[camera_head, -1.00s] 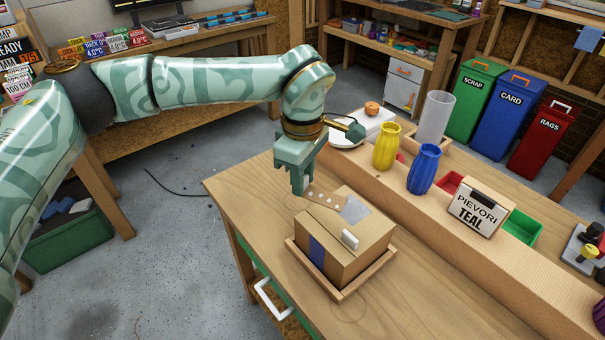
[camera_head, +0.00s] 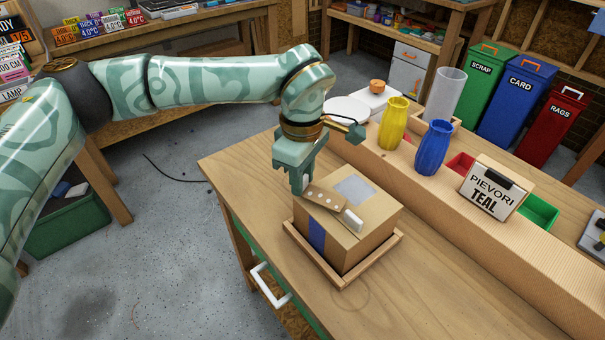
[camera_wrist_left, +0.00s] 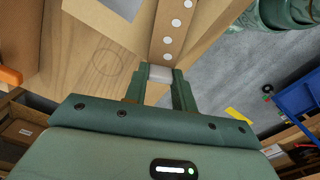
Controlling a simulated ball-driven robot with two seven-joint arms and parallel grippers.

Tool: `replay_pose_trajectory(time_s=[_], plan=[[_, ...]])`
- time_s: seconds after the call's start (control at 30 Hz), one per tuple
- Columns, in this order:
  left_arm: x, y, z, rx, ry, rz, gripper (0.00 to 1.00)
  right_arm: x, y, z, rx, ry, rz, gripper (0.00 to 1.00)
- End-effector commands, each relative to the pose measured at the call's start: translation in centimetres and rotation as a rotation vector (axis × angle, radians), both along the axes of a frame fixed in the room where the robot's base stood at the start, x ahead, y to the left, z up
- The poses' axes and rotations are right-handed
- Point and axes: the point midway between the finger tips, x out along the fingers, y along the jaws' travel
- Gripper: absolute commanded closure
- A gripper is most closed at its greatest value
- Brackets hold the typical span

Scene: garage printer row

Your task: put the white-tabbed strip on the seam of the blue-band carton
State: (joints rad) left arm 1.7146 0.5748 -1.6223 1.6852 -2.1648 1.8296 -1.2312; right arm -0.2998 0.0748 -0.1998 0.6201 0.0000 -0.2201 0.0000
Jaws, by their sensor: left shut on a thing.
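The blue-band carton (camera_head: 372,232) sits in a shallow wooden frame (camera_head: 341,281) on the bench, its blue band (camera_head: 317,235) on the near-left face. A grey patch (camera_head: 354,189) is on its top. My left gripper (camera_head: 299,186) is above the carton's left corner, shut on one end of the brown, white-dotted strip (camera_head: 326,198). The strip reaches over the top; I cannot tell whether it touches. A white piece (camera_head: 353,221) is at the carton's top edge near the strip's far end. The left wrist view shows a pale end (camera_wrist_left: 160,73) between the fingers. The seam is not clear.
A yellow vase (camera_head: 394,124), a blue vase (camera_head: 433,148) and a clear cylinder (camera_head: 444,95) stand behind. A sign reading PIEVORI TEAL (camera_head: 492,188) stands on a long wooden ledge (camera_head: 470,226).

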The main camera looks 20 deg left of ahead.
Motion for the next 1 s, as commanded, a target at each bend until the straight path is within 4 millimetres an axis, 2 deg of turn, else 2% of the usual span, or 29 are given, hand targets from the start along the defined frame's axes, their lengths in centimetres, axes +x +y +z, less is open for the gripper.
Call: replay_pose_trajectory(time_s=[0.57,0.6,0.67,0.7,1.0], plan=[[0.0,0.0,-1.2,0.000,0.001,0.001,0.98,-0.1,-0.5,-0.2,-0.006,0.002,0.004,0.64],[0.0,0.0,-1.2,0.000,0.001,0.001,0.68,-0.1,-0.5,-0.2,-0.006,0.002,0.004,0.64],[0.0,0.0,-1.1,0.000,0.001,0.000,0.52,-0.1,-0.5,-0.2,-0.007,0.002,0.004,0.64],[0.0,0.0,-1.1,0.000,0.001,0.000,0.48,-0.1,-0.5,-0.2,-0.007,0.002,0.004,0.64],[0.0,0.0,-0.8,0.000,-0.001,0.000,0.48,0.0,-0.5,-0.1,-0.007,0.001,0.003,0.64]])
